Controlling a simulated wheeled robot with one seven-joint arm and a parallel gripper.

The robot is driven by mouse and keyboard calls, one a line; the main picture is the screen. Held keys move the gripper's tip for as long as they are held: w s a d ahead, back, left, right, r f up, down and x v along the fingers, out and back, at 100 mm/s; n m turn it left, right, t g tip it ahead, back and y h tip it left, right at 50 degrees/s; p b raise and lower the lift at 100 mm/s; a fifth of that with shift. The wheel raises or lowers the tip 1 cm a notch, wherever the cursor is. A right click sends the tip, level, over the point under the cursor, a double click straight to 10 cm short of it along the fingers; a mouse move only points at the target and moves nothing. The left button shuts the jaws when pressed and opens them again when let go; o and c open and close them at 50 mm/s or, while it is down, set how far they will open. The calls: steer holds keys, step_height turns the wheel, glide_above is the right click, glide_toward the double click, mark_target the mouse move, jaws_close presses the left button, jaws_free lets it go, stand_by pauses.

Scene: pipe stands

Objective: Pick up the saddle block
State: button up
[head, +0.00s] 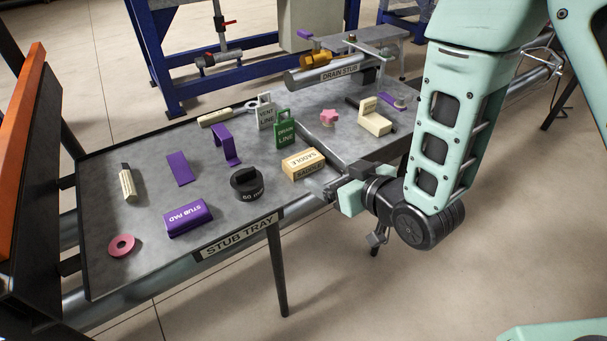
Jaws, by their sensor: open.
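The saddle block (303,163) is a small light-wood block with SADDLE lettering on its top and side. It lies near the right edge of the stub tray (150,253), in the head view. My gripper (322,188) is open, just to the lower right of the block, at the tray's edge. The fingers are small and partly hidden by the wrist. Whether they touch the block I cannot tell; it is not visibly held.
A black ring marked 60 mm (247,184) and a green DRAIN LINE tag (285,130) stand close to the block. A purple stub pad (188,217) lies further left. A table (345,147) with a drain stub pipe (325,74) adjoins behind.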

mark_target(306, 161)
steer(key=shift+w+a+f+b, duration=0.15)
steer(key=shift+f+b, duration=0.15)
steer(key=shift+b, duration=0.95)
steer(key=p+x, duration=0.2)
steer(key=x, duration=0.6)
steer(key=shift+w+r, duration=0.1)
steer(key=shift+r, duration=0.1)
steer(key=p+x, duration=0.1)
steer(key=x, duration=0.3)
steer(key=shift+w, duration=0.15)
steer(key=shift+c, duration=0.4)
steer(key=c, duration=0.5)
